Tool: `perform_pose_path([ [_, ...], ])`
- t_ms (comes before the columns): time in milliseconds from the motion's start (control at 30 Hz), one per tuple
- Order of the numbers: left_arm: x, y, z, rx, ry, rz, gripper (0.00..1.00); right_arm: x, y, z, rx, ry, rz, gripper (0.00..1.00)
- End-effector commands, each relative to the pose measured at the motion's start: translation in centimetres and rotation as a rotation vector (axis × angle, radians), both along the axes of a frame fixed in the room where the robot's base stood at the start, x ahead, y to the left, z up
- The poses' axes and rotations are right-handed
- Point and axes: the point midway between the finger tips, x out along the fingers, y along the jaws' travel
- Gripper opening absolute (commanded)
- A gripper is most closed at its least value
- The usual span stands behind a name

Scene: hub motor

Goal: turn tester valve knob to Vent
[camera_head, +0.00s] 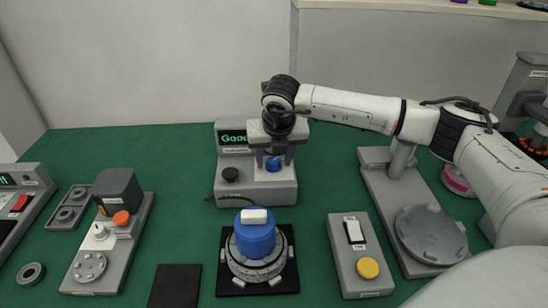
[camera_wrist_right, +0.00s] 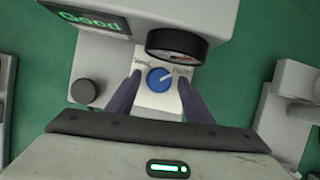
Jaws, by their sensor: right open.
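The grey tester (camera_head: 256,188) stands at the back middle of the green table, with a lit screen (camera_head: 233,138) reading "Good". Its blue valve knob (camera_wrist_right: 160,79) has a white pointer line aimed up and right in the right wrist view, towards the right-hand small label; both labels are too blurred to read surely. The knob also shows in the head view (camera_head: 273,164). My right gripper (camera_wrist_right: 158,84) is open, pointing down, with one dark finger on each side of the knob; contact cannot be told. My left gripper is not in view.
A round gauge (camera_wrist_right: 176,46) and a black knob (camera_wrist_right: 85,92) sit on the tester beside the blue knob. In front stands a blue hub part (camera_head: 255,236) on a black base. A switch box (camera_head: 349,277) and a grey stand (camera_head: 383,190) are to the right.

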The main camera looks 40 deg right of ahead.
Motion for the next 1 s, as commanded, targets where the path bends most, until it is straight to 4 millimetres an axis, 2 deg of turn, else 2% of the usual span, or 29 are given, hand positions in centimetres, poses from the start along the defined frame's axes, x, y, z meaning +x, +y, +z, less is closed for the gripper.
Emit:
perform_pose_path([
  [133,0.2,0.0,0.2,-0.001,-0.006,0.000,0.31,0.0,0.0,0.0,0.000,0.000,0.000,0.47],
  [167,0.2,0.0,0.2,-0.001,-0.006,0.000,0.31,0.0,0.0,0.0,0.000,0.001,0.000,0.44],
  [400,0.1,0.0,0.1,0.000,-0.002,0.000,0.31,0.0,0.0,0.0,0.000,0.001,0.000,0.06],
  [667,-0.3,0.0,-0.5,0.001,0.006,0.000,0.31,-0.1,0.0,-0.1,0.001,0.001,0.030,0.06],
  [1000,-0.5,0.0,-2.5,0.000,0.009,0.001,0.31,-0.1,-0.2,-0.3,0.001,0.001,0.228,0.06],
])
